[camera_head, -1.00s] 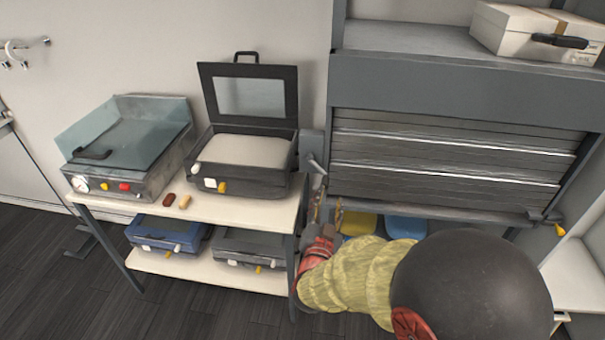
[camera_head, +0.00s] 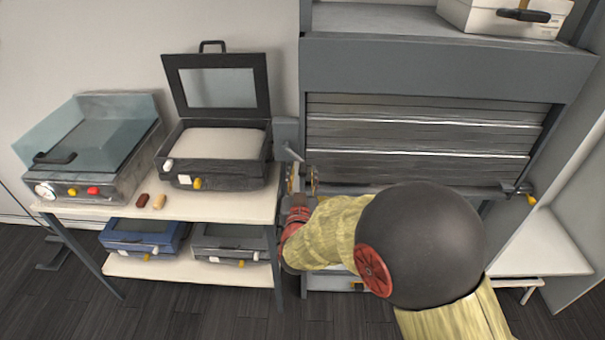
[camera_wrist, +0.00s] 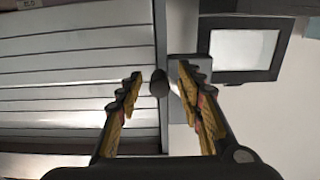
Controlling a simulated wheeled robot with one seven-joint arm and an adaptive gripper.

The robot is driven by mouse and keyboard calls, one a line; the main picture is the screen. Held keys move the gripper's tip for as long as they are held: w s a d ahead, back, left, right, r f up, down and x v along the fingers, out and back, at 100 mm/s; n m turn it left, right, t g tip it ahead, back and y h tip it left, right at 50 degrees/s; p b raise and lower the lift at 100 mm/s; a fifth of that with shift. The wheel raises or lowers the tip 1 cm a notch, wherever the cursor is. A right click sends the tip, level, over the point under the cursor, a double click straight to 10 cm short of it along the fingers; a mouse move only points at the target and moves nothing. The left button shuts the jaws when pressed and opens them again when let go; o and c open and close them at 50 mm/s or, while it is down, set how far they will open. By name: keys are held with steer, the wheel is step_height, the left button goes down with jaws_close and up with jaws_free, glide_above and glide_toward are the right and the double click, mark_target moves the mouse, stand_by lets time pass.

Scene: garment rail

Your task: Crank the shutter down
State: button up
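The grey slatted shutter (camera_head: 420,133) hangs partway down in its frame on the right of the head view, with its bottom bar behind my arm. It also fills the left of the wrist view (camera_wrist: 75,85). A small crank (camera_head: 290,153) sits on a grey box at the shutter's left post. In the wrist view its dark knob (camera_wrist: 158,83) lies between my fingertips, nearer the left one. My gripper (camera_head: 302,181) is just below the crank; in the wrist view (camera_wrist: 157,85) its fingers are apart, with gaps visible around the knob.
A table (camera_head: 225,207) stands left of the crank, with an open black case (camera_head: 217,155) close to my gripper. A glass-lidded machine (camera_head: 95,150) is farther left. A yellow-tipped latch (camera_head: 530,199) is at the shutter's lower right. A white box (camera_head: 500,17) sits above.

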steer(key=shift+w, duration=0.45)
jaws_close()
stand_by(0.3)
stand_by(0.4)
